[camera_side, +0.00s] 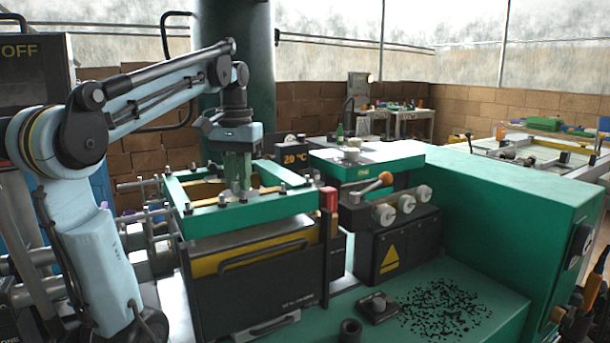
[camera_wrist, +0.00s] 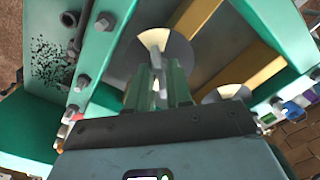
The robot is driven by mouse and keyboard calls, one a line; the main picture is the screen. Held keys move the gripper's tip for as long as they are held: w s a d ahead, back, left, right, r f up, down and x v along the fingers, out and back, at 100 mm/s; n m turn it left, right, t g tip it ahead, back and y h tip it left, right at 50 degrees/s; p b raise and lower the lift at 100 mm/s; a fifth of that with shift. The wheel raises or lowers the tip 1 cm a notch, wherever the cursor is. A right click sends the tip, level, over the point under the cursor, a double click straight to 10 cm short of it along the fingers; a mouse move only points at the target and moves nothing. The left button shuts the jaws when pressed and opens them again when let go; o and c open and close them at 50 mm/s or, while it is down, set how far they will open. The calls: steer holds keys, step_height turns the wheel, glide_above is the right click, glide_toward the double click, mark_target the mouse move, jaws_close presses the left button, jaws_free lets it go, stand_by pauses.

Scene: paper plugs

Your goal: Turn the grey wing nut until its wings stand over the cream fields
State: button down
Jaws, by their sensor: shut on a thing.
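My gripper (camera_side: 238,188) points down inside the green frame (camera_side: 250,211) of the machine. In the wrist view its two green fingers (camera_wrist: 158,88) are shut on the grey wing nut (camera_wrist: 156,76), of which only a narrow light strip shows between them. Under it lies a round grey disc (camera_wrist: 180,52) with a cream field (camera_wrist: 155,39) on its far side. The fingers hide the near part of the disc. I cannot tell exactly how the wings stand over the cream fields. In the side view the nut and disc are hidden.
A second disc (camera_wrist: 212,97) with a cream patch lies to the right, partly covered by my gripper. Yellow bars (camera_wrist: 235,68) cross the frame and bolts sit along its rim. A red block (camera_side: 328,198) and a green-edged table (camera_side: 367,165) stand right of the frame.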

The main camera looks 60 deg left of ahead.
stand_by(0.3)
steer(key=c, duration=1.2)
jaws_free()
steer(key=shift+c, duration=0.2)
step_height(320, 180, up, 12)
steer(key=w+d+f+m, duration=0.1)
steer(key=d, duration=0.1)
steer(key=w+d+f+m+t, duration=0.1)
steer(key=w+d+f, duration=0.1)
steer(key=w+d+f+m, duration=0.1)
steer(key=w+d+f, duration=0.1)
steer(key=shift+w+d+f+y, duration=0.15)
steer(key=shift+d+f+y, duration=0.1)
steer(key=shift+y, duration=0.15)
steer(key=d+f+m+t, duration=0.3)
steer(key=d+f, duration=0.4)
steer(key=f, duration=0.3)
steer(key=d+f+m+t, duration=0.3)
steer(key=d+f, duration=0.5)
steer(key=f, duration=0.3)
steer(key=shift+d+f+h, duration=0.25)
steer(key=shift+d+h, duration=0.05)
steer(key=shift+h, duration=0.1)
